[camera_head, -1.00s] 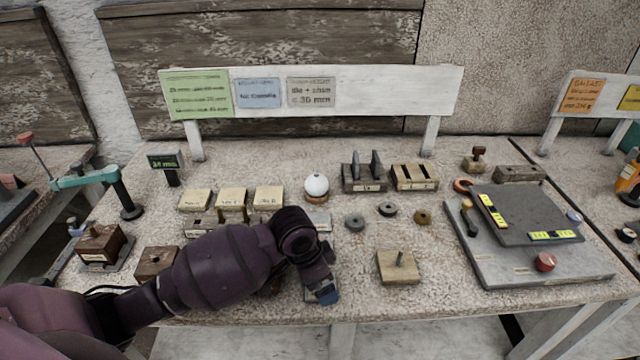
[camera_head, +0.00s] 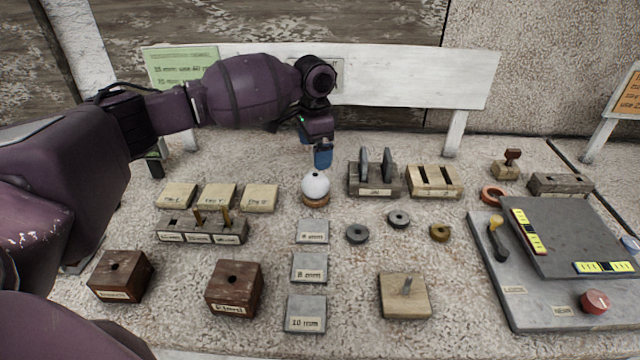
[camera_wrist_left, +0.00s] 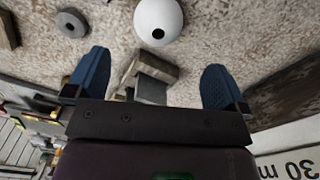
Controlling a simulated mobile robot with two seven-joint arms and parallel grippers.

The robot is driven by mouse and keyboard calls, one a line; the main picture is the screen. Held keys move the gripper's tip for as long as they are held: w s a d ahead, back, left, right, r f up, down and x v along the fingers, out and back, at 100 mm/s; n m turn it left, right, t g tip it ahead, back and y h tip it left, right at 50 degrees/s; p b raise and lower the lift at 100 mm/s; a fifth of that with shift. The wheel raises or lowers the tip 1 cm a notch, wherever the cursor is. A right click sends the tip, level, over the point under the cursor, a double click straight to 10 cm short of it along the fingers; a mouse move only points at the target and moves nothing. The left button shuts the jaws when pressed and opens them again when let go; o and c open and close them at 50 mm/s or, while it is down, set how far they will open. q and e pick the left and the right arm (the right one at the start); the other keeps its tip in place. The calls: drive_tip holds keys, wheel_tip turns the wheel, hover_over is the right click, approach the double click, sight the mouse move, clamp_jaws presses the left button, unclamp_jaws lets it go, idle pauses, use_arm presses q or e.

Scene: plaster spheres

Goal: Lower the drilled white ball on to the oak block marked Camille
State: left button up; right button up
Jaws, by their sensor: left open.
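The drilled white ball (camera_head: 316,186) rests on a cork-coloured ring, its small dark hole on top. The ball also shows at the top of the left wrist view (camera_wrist_left: 150,14). My left gripper (camera_head: 322,158) is just above and behind the ball in the head view, its fingers apart and empty in the left wrist view (camera_wrist_left: 155,82). Two dark brown blocks with top holes stand at the front left: one (camera_head: 120,276) and another (camera_head: 234,289). Neither label reads clearly as Camille. A paler wooden block (camera_head: 396,302) bears an upright peg. My right gripper is out of view.
Grey plates (camera_head: 308,268) lie in a column before the ball. Several pale blocks (camera_head: 218,196) and a slotted holder (camera_head: 200,236) stand left. A finned holder (camera_head: 373,191) stands close right of the ball. A signboard (camera_head: 410,75) rises behind; a grey tray (camera_head: 520,308) lies right.

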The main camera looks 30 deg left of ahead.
sight(315, 183)
use_arm(q)
wheel_tip(315, 183, down, 11)
drive_tip(key=shift+r+b, duration=0.15)
drive_tip(key=shift+b, duration=0.8)
drive_tip(key=shift+s+r, duration=0.1)
drive_tip(key=shift+c, duration=0.5)
drive_tip(key=c, duration=1)
